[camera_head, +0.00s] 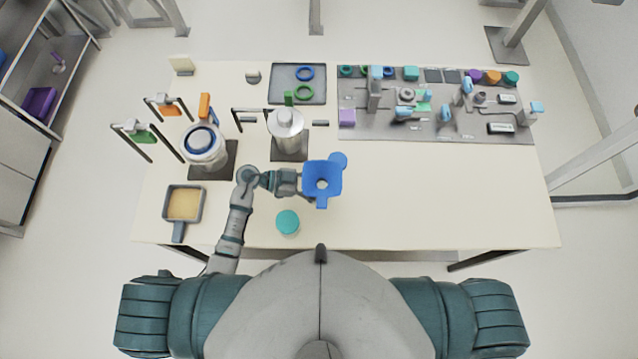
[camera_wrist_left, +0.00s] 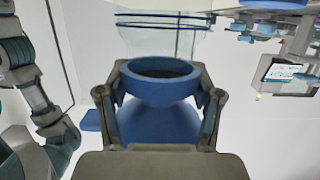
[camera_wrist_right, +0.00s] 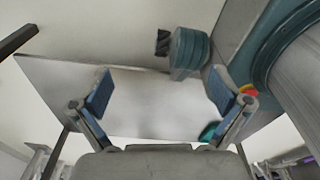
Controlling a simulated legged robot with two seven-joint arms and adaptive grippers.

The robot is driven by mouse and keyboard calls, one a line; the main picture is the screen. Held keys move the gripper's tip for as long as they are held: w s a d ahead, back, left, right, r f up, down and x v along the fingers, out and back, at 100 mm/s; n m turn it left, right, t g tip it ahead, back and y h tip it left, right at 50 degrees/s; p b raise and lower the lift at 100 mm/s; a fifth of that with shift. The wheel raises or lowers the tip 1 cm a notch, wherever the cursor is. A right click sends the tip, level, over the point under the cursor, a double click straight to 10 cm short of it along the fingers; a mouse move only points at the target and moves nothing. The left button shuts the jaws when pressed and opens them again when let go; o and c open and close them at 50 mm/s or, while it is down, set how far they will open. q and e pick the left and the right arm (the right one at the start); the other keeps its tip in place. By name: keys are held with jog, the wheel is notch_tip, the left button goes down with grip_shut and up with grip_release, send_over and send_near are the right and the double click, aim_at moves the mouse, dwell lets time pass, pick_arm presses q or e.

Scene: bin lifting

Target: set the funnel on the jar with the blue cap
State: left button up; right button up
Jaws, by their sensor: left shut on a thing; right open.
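A blue funnel (camera_head: 333,177) with a hole in its middle is above the front middle of the table. My left gripper (camera_head: 298,183) is shut on it from the left; the left wrist view shows blue rounded parts (camera_wrist_left: 158,84) between the fingers. A pale jar with a blue ring on top (camera_head: 203,143) stands on a dark base at the left, apart from the funnel. A small jar with a teal cap (camera_head: 288,222) stands just below the funnel in the picture. My right gripper (camera_wrist_right: 160,98) is open and empty in the right wrist view, and hidden in the head view.
A silver canister (camera_head: 286,133) stands behind my left gripper. A shallow pan (camera_head: 184,205) lies at the left front. A grey tray with rings (camera_head: 298,84) and a crowded grey board (camera_head: 435,128) fill the back. The table's right front is clear.

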jog(key=shift+d+r, duration=0.15)
jog(key=shift+d, duration=0.35)
pick_arm(q)
jog(key=shift+a, duration=0.1)
jog(key=shift+f, duration=0.8)
pick_arm(e)
jog(key=shift+a, duration=0.25)
pick_arm(q)
jog(key=shift+r, duration=0.1)
pick_arm(e)
jog(key=shift+r, duration=0.1)
pick_arm(q)
jog(key=shift+r+p, duration=0.1)
jog(key=shift+p, duration=0.5)
pick_arm(e)
jog(key=shift+d+r, duration=0.15)
jog(key=shift+r, duration=0.3)
pick_arm(q)
jog(key=shift+p, duration=0.45)
pick_arm(e)
jog(key=shift+r, duration=0.45)
pick_arm(q)
jog(key=shift+f+p, duration=0.3)
jog(key=shift+f, duration=0.05)
pick_arm(e)
jog(key=shift+r, duration=0.3)
pick_arm(q)
jog(key=o, duration=1.3)
